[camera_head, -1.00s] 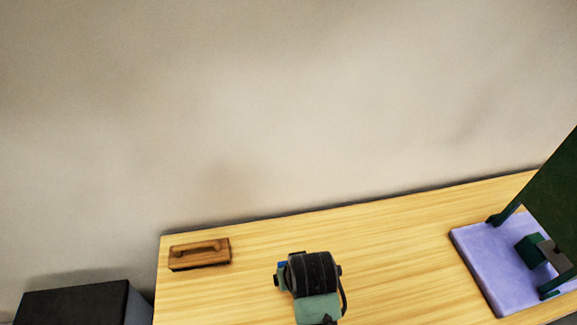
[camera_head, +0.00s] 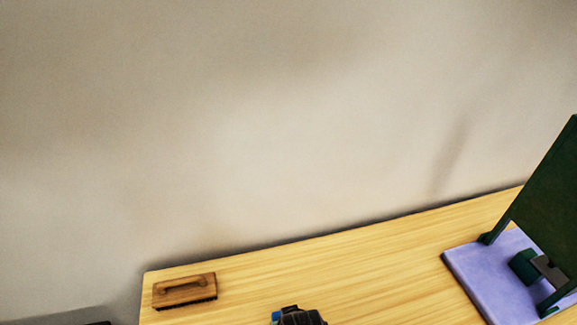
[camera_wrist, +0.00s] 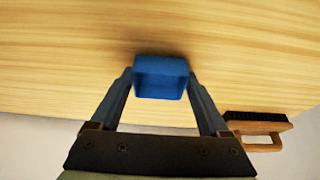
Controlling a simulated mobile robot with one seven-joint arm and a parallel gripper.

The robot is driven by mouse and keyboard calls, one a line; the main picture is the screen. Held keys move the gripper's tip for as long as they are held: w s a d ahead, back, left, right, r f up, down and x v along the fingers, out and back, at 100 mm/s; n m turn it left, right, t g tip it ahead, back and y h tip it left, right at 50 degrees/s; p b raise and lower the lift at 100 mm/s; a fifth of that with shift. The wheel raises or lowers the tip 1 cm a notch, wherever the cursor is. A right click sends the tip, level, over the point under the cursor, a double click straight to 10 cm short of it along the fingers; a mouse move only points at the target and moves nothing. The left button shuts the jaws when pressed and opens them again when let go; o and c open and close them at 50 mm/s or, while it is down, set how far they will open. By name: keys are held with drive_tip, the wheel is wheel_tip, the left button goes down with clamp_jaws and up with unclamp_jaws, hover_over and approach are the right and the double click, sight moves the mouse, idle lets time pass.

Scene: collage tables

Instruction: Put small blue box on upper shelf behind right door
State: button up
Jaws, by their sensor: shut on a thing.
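The small blue box (camera_wrist: 160,77) is between the fingers of my gripper (camera_wrist: 160,88) in the wrist view, with a finger against each side. The gripper is shut on it over the light wood table. In the head view, my dark wrist (camera_head: 298,317) shows only at the bottom edge, with a bit of blue beside it. The fingers are hidden there. I see no upper shelf or right door that I can identify.
A wooden brush (camera_head: 185,291) lies at the left end of the table (camera_head: 350,265); it also shows in the wrist view (camera_wrist: 258,130). At the right, a green board (camera_head: 550,195) stands on a purple base (camera_head: 490,280). A plain wall (camera_head: 270,130) rises behind. The table middle is clear.

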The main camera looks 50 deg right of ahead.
drive_tip(key=shift+f, duration=0.15)
drive_tip(key=o, duration=1.2)
drive_tip(key=shift+c, duration=0.2)
drive_tip(key=p+v, duration=0.2)
drive_tip(key=v, duration=1)
drive_tip(key=shift+p, duration=0.35)
